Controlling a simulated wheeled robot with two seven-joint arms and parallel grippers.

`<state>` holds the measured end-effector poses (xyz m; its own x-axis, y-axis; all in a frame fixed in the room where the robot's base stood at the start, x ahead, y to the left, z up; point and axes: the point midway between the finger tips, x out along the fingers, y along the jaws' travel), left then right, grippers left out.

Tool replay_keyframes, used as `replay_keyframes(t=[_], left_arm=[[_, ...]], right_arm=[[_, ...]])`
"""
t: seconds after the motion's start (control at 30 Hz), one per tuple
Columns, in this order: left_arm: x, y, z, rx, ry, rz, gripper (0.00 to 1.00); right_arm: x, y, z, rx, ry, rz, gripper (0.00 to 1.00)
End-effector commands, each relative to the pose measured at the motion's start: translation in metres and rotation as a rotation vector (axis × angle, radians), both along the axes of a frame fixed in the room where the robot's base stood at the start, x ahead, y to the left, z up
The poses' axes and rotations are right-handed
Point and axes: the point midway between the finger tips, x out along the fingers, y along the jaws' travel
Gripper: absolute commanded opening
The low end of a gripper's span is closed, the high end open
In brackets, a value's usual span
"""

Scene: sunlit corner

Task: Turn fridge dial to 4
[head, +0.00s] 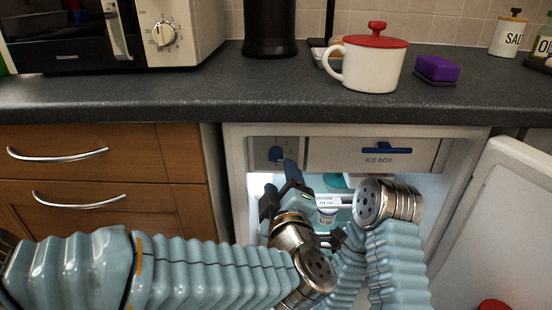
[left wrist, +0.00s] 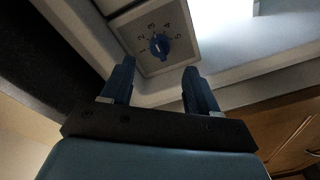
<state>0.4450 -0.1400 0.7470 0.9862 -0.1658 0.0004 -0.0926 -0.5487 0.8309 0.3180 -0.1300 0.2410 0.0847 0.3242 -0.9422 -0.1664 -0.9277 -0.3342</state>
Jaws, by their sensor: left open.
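The fridge dial (head: 276,154) is a small blue knob on the pale panel at the fridge's top left. In the left wrist view the dial (left wrist: 160,46) has the numbers 1 to 5 around it; I cannot tell surely which one it points at. My left gripper (head: 280,186) is just below the dial in the head view. In the left wrist view its two blue fingers (left wrist: 159,76) are open and empty, apart from the dial, which shows beyond and between their tips. My right arm reaches into the fridge opening; its fingers are not clear.
The fridge door (head: 500,220) stands open at right. The ice box flap (head: 375,155) with a blue handle is right of the dial. The worktop (head: 210,98) overhangs above, carrying a microwave (head: 150,40), a red-lidded mug (head: 368,65) and a purple sponge (head: 437,68). Wooden drawers (head: 100,160) are at left.

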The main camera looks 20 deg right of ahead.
Motion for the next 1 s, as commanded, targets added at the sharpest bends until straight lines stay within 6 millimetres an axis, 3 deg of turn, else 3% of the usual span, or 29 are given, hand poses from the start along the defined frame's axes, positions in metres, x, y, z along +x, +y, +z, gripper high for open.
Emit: replay_keyframes(t=[0.1,0.3,0.47,0.73,1.0], left_arm=[[0.028,-0.005,0.000,0.001,0.001,0.001,0.60],[0.059,-0.010,0.000,0.001,0.000,0.000,0.60],[0.069,-0.012,-0.001,0.002,0.000,-0.001,0.60],[0.070,-0.012,-0.001,0.002,0.000,-0.002,0.60],[0.070,-0.012,0.000,0.002,0.000,-0.002,0.18]], right_arm=[[0.000,0.000,0.003,0.000,-0.001,0.000,0.43],[0.000,0.000,0.005,0.000,-0.001,0.000,0.43],[0.000,0.000,0.005,0.000,-0.001,0.001,0.43],[0.000,0.000,0.005,0.000,-0.001,0.001,0.43],[0.000,0.000,0.005,0.000,-0.001,0.001,0.43]])
